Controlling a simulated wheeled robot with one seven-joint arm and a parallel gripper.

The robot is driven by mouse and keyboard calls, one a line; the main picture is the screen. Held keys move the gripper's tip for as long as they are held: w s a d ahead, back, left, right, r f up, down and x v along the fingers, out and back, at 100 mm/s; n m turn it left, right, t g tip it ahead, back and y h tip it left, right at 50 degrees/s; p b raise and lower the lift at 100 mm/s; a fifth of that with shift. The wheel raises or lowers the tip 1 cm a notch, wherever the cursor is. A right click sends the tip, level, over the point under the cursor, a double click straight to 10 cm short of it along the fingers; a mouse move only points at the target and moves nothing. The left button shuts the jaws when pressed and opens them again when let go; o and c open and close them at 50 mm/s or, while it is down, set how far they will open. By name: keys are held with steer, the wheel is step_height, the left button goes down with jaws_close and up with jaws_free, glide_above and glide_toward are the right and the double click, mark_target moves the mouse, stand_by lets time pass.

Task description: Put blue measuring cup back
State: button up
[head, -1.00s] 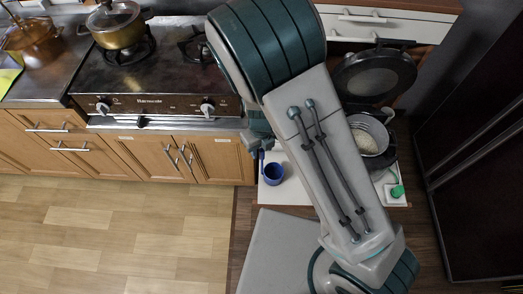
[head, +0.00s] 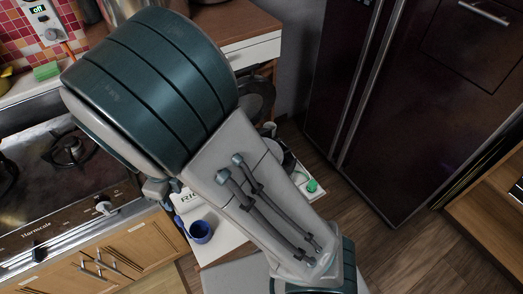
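The blue measuring cup (head: 201,232) shows at the lower left of the arm, in front of the white surface with printed letters. Its opening faces up, and its dark blue handle reaches up and left toward my gripper. My gripper (head: 162,190) is mostly hidden behind my own large arm link; only a small grey-green part shows, just above the handle. I cannot see the fingertips, or whether they touch the handle. I cannot tell whether the cup rests on the surface or hangs above it. No utensil rail is visible.
The stove (head: 75,160) is at the left. A green sponge (head: 46,71) lies on the counter behind it. A rice cooker, partly covered by my arm, stands on the white shelf (head: 228,240). A dark fridge (head: 410,100) fills the right. Wooden floor (head: 400,240) is open at lower right.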

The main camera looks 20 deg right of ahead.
steer(key=s+d+r+n+t, duration=0.1)
steer(key=s+d+r+n, duration=0.2)
steer(key=d+r+n, duration=0.6)
steer(key=s+d+r+n+t, duration=0.2)
steer(key=s+d+r+n, duration=0.2)
steer(key=d+r+n, duration=0.5)
steer(key=d+n, duration=0.6)
steer(key=d, duration=0.1)
steer(key=shift+s, duration=0.25)
steer(key=shift+f, duration=0.1)
